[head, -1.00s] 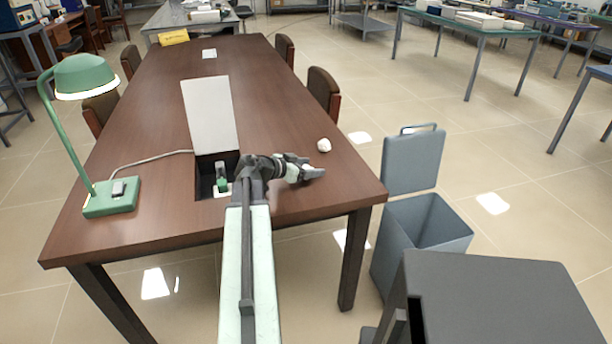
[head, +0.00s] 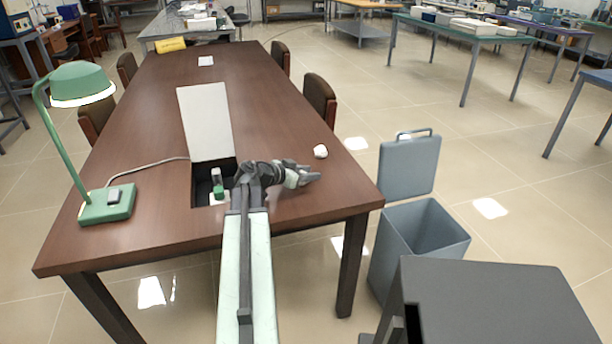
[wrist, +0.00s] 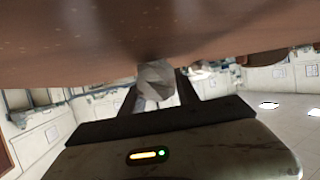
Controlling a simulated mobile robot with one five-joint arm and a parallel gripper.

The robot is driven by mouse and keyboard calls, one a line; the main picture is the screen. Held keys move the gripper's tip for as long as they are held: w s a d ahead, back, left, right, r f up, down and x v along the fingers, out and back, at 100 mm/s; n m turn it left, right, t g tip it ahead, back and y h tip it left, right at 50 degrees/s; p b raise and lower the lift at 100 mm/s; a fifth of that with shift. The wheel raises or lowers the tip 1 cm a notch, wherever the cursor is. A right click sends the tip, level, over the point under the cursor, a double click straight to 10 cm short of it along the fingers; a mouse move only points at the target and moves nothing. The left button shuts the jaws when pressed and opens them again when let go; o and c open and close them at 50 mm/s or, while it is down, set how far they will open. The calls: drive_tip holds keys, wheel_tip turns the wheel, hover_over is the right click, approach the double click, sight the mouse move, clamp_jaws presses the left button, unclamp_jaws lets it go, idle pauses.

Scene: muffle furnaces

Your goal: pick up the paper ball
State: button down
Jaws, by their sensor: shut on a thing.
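A pale grey, faceted crumpled paper ball (wrist: 156,80) sits between the two dark fingers of my gripper (wrist: 158,92) in the wrist view, filling the gap between them. My gripper (head: 308,172) is shut on it, low over the right front part of the brown table (head: 270,120). In the head view the fingers largely hide what they hold. A small white crumpled lump (head: 320,151) also lies on the table, just beyond the fingertips and apart from them in that view. I cannot tell how high the held ball is above the table.
A grey bin (head: 420,240) with a raised lid (head: 408,167) stands right of the table. An open box with an upright white lid (head: 204,122) is left of my gripper. A green lamp (head: 107,205) stands at the left. Chairs line the table's far right side.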

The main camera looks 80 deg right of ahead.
wheel_tip(320, 180, up, 10)
drive_tip(key=p, duration=0.9)
drive_tip(key=shift+f, duration=0.1)
